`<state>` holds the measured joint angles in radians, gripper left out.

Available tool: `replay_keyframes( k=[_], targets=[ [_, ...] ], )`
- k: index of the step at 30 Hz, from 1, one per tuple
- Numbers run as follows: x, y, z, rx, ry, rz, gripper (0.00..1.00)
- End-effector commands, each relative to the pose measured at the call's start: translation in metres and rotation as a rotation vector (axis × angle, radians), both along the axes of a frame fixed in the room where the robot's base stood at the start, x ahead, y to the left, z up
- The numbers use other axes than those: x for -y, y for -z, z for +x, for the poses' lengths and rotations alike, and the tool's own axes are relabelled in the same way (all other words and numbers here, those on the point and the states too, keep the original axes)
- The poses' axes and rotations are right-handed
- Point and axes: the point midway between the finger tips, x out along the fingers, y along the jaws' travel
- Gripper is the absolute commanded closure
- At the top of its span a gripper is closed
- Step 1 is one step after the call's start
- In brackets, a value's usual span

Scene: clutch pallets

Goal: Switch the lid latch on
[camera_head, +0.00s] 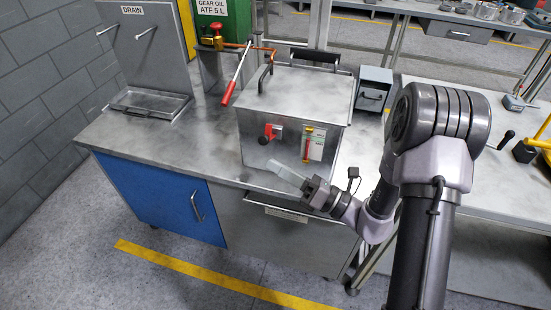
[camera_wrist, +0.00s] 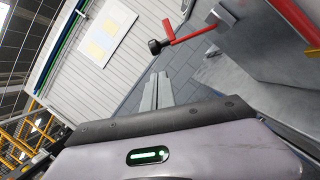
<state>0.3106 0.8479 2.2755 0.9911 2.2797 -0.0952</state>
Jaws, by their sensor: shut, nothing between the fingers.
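The lid latch (camera_head: 270,131) is a small red lever with a dark knob on the front face of a grey metal box (camera_head: 247,150). In the wrist view the red latch (camera_wrist: 190,36) sticks out from the metal face, with its black knob at the free end. My gripper (camera_head: 274,164) is in front of the box, below the latch and apart from it. In the wrist view my gripper (camera_wrist: 155,77) has its two pale fingers together and empty, with the latch beyond them to the upper right. The box lid (camera_head: 300,88) is down.
A red-handled lever (camera_head: 236,76) stands behind the box's left side. A small grey drawer box (camera_head: 374,90) is at the right. The bench top (camera_head: 180,145) left of the box is clear.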

Motion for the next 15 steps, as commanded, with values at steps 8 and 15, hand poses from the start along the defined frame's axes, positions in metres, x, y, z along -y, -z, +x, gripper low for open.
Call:
replay_keyframes(
  k=[8, 15],
  targets=[
    [-0.006, -0.021, 0.021, 0.003, 0.001, -0.001, 1.0],
    [-0.006, -0.023, 0.022, 0.002, 0.001, 0.0, 1.0]
  ],
)
